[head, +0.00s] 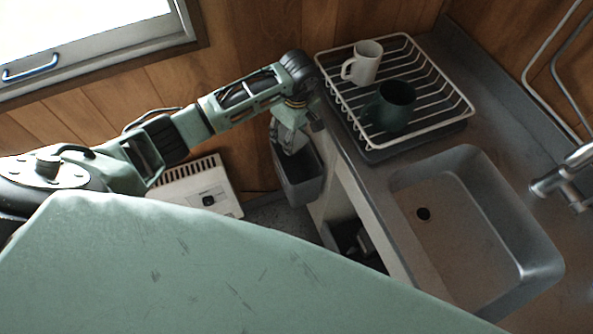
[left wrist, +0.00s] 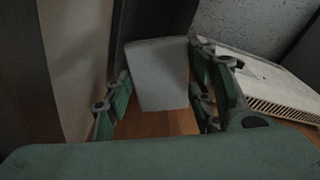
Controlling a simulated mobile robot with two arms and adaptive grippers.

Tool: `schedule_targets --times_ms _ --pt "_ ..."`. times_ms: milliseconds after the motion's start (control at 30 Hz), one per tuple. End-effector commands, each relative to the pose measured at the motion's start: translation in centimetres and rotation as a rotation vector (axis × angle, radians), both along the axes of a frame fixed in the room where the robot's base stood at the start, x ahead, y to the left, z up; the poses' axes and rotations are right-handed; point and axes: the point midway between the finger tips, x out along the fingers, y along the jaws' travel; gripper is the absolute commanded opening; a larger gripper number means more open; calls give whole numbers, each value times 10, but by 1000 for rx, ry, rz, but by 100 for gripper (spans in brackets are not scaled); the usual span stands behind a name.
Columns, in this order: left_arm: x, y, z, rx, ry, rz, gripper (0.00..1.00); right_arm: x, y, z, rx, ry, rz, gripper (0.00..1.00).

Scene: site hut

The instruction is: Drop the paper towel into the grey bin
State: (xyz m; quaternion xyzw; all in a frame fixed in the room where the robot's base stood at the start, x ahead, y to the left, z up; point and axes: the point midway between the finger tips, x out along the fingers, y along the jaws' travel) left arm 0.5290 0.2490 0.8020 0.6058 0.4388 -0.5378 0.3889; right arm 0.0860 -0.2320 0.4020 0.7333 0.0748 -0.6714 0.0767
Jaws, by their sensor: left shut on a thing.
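The grey bin (head: 299,187) hangs or stands against the end of the counter in the head view, with its open top up. My left gripper (head: 292,140) points down over the bin's opening. In the left wrist view my left gripper (left wrist: 160,98) has its fingers on both sides of a pale, flat paper towel (left wrist: 158,75) and is shut on it. In the head view the towel is small and mostly hidden by the gripper, so I cannot tell whether it reaches below the rim. My right gripper is not in view.
The counter holds a sink (head: 455,225) and a dish rack (head: 447,92) with a white mug (head: 366,64) and a dark green mug (head: 391,106). A white heater (head: 200,187) stands left of the bin. A window (head: 90,35) is at upper left.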

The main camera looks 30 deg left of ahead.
Motion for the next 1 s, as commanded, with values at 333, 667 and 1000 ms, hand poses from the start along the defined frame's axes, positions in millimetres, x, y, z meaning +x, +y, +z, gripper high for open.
schedule_targets --times_ms 333,667,1000 --pt "0 0 1 0 0 0 65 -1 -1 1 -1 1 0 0" --pt "0 0 1 1 0 0 72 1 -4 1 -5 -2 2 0" --pt "0 -3 35 1 -6 -2 72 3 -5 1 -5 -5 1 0"
